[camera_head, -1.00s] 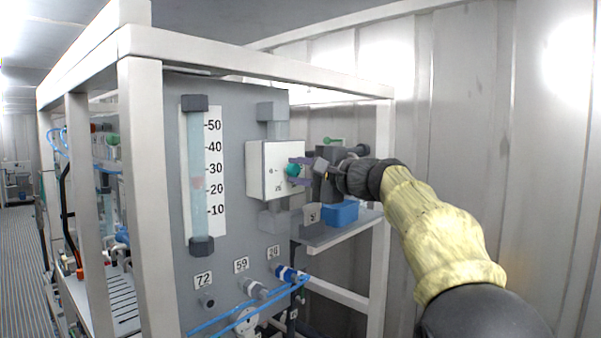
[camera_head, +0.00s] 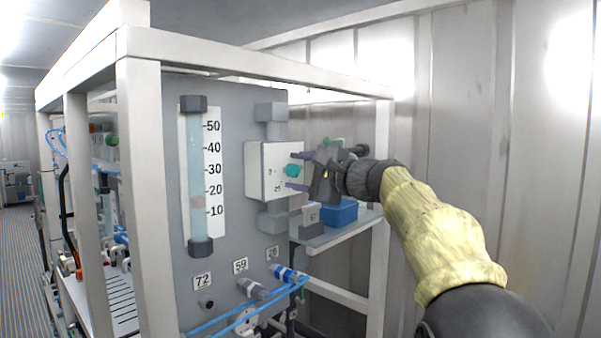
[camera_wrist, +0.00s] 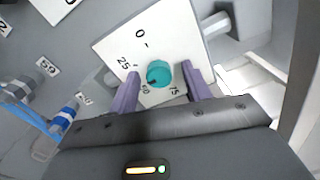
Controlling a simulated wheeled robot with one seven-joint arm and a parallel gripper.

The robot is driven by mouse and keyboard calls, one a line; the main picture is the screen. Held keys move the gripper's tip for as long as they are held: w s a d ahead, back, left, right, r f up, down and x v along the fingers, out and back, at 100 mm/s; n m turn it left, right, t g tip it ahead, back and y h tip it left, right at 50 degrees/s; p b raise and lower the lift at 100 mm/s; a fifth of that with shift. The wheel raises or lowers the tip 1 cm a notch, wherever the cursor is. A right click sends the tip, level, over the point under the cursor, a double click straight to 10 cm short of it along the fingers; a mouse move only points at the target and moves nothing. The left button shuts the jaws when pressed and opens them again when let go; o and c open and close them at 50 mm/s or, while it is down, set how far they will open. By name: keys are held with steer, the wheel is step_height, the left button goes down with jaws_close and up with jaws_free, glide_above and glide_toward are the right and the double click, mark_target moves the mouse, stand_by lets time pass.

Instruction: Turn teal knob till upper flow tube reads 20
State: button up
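The teal knob (camera_head: 292,171) sits on a white valve box (camera_head: 265,170) on the grey panel. In the wrist view the knob (camera_wrist: 158,73) has a dark mark facing the lower left, near the 50 on a dial marked 0, 25, 50 and 75. My gripper (camera_wrist: 160,70) is open, one purple finger on each side of the knob, with gaps between. The upper flow tube (camera_head: 196,150) stands upright left of the box. Its pinkish float (camera_head: 197,202) is between 10 and 20 on the scale, near 15.
White frame posts (camera_head: 142,200) and a top beam surround the panel. A blue bin (camera_head: 340,212) stands on a shelf below my gripper. Blue tubing (camera_head: 250,312) and fittings run below the box.

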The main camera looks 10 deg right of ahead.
steer(key=shift+s, duration=0.1)
steer(key=b+v, duration=0.7)
steer(key=v, duration=1)
steer(key=shift+s, duration=0.15)
steer(key=shift+d, duration=0.1)
